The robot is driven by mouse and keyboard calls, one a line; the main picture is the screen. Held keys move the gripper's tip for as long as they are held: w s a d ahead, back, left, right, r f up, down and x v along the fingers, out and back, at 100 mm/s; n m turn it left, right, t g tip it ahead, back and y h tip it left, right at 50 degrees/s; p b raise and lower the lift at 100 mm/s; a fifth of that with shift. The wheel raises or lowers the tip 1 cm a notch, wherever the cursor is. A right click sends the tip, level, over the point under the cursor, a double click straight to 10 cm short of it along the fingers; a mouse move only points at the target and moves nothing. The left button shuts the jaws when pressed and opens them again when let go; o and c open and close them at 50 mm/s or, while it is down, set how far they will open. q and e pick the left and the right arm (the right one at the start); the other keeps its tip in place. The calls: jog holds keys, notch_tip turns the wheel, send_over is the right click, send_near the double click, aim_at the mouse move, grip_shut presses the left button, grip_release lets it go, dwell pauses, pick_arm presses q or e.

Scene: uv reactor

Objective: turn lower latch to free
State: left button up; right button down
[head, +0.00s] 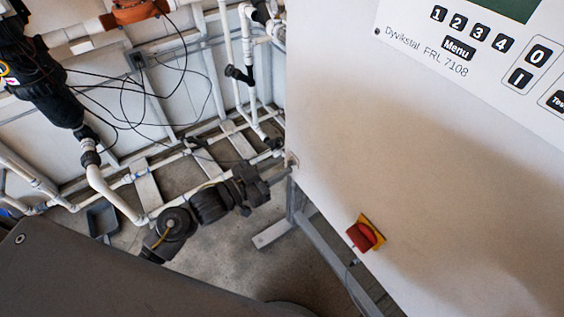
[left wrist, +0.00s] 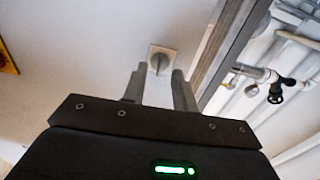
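The lower latch (left wrist: 160,58) is a small grey knob on a pale square plate, set in the white cabinet face. It shows in the left wrist view ahead of my left gripper (left wrist: 160,76). The gripper's two fingers are apart, one on each side of the latch in the picture. I cannot tell whether they touch it. In the head view the left gripper (head: 280,174) is small, at the cabinet's left edge beside the latch (head: 291,160), which is hard to make out there. My right gripper is not in view.
The white cabinet (head: 400,130) carries a keypad panel (head: 480,45) at the top and a red-and-yellow switch (head: 366,234) lower down. White pipes (head: 110,190) and loose black cables fill the left. A metal frame leg (head: 330,255) stands below the cabinet.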

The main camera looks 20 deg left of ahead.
pick_arm(q)
jog(key=shift+w+d, duration=0.45)
jog(key=shift+w, duration=0.05)
grip_shut()
